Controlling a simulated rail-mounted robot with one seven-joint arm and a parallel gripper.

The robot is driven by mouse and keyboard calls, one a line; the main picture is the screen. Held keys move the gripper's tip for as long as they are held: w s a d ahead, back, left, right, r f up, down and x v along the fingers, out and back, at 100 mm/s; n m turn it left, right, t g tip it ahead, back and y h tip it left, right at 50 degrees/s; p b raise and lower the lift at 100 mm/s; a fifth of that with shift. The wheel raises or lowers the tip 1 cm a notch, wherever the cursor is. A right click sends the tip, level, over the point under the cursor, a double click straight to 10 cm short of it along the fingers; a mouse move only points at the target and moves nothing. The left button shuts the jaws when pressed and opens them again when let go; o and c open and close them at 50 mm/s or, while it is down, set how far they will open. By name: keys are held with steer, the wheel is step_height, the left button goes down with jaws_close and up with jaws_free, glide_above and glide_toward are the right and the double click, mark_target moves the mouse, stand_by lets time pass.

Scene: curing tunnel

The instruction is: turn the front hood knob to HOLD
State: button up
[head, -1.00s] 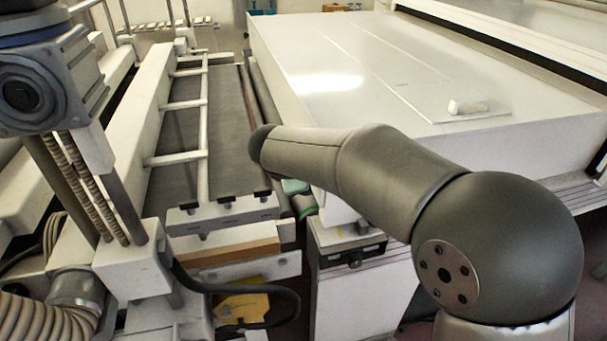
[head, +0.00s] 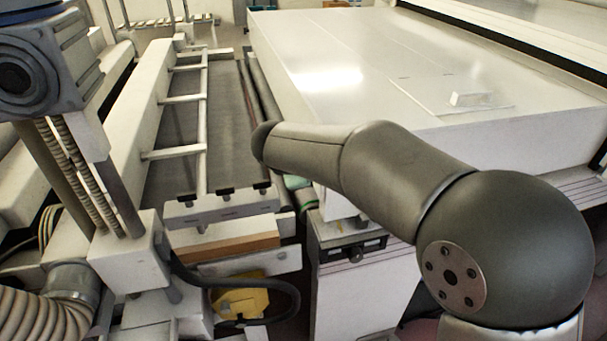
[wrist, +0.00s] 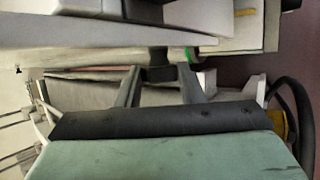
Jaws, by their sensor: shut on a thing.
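In the wrist view my gripper (wrist: 158,76) has both grey fingers closed in on a small dark piece (wrist: 158,56), which appears to be the front hood knob. The piece sits at the edge of the pale hood side (wrist: 75,32), with a green strip (wrist: 190,53) just right of it. The knob's markings and pointer are not visible, so its setting cannot be told. In the head view the fingers and the held piece are hidden behind my arm; only a bit of my gripper's pale green body shows beside the large white hood (head: 400,70).
A dark panel with a small knob-like part (head: 350,251) is on the white cabinet below the hood. A belt with a white rail frame (head: 204,130) runs at left. A black hose loops by a yellow piece (head: 243,304). A small white block (head: 473,99) rests on the hood.

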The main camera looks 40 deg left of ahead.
steer(key=t+y+b, duration=0.1)
steer(key=b, duration=0.6)
steer(key=f+t+y+b, duration=0.1)
steer(key=b, duration=0.6)
steer(key=shift+s+d+f+m+b, duration=0.15)
steer(key=shift+f+m+b, duration=0.15)
steer(key=shift+m, duration=0.1)
steer(key=t+y+b, duration=0.1)
steer(key=b, duration=0.3)
steer(key=shift+r, duration=0.2)
steer(key=shift+b, duration=0.35)
steer(key=shift+r+m+t+b, duration=0.3)
steer(key=shift+t+b, duration=0.1)
steer(key=shift+b, duration=0.1)
steer(key=o, duration=1)
steer(key=v, duration=0.8)
steer(key=p+v, duration=0.1)
steer(key=v, duration=0.8)
steer(key=shift+s+d, duration=0.2)
steer(key=shift+d, duration=0.15)
